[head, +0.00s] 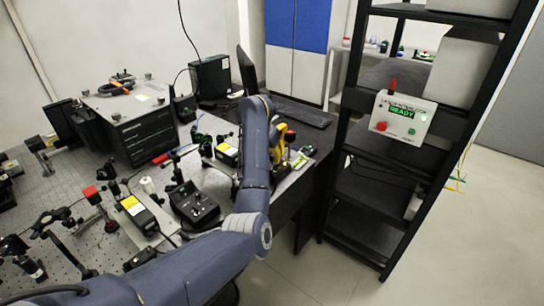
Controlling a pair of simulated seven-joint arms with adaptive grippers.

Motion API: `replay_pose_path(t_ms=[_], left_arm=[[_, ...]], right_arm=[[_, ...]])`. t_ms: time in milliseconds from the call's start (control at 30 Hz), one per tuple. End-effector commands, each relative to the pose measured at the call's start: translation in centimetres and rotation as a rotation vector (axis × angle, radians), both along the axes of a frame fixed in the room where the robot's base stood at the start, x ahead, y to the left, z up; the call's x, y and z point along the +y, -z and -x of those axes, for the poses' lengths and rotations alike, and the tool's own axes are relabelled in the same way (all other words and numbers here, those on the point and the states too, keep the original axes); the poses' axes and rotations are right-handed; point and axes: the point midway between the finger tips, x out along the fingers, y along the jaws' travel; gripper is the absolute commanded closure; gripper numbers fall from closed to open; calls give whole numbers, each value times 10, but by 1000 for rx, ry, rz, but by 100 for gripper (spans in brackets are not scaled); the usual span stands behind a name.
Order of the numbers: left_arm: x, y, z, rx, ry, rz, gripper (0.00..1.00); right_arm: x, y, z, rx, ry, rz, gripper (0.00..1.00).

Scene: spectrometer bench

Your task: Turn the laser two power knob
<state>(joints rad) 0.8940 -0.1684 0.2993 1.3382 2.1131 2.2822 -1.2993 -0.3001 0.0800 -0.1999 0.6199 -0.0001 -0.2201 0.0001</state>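My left arm comes in from the lower left, bends and reaches up over the right part of the bench. Its gripper (284,155) is small and partly hidden by my own wrist, beside some yellow and black parts at the bench's right end. I cannot tell whether it is open, shut or touching anything. Two dark boxes with yellow labels are on the bench: one at the near left (133,205), one just left of my forearm (228,152). I cannot tell which is laser two, and no power knob can be made out. My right gripper is not in view.
A black control box (194,204) stands on the perforated optical bench (75,172) among several optic mounts. A large black instrument (145,135) stands behind. A black rack (362,205) on the right carries a white panel (402,115) reading READY. A keyboard (300,112) lies at the back.

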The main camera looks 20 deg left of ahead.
Motion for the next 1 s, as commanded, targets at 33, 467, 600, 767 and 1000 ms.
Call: replay_pose_path(t_ms=[33,467,600,767,1000], left_arm=[[-1,3,-1,1,1,2,74],[-1,7,-3,-1,-1,2,74],[-1,7,-3,-1,-1,2,82],[-1,7,-3,-1,-1,2,100],[-1,8,-2,1,0,2,100]], right_arm=[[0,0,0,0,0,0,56],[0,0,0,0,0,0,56],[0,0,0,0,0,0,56],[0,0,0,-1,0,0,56],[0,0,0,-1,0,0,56]])
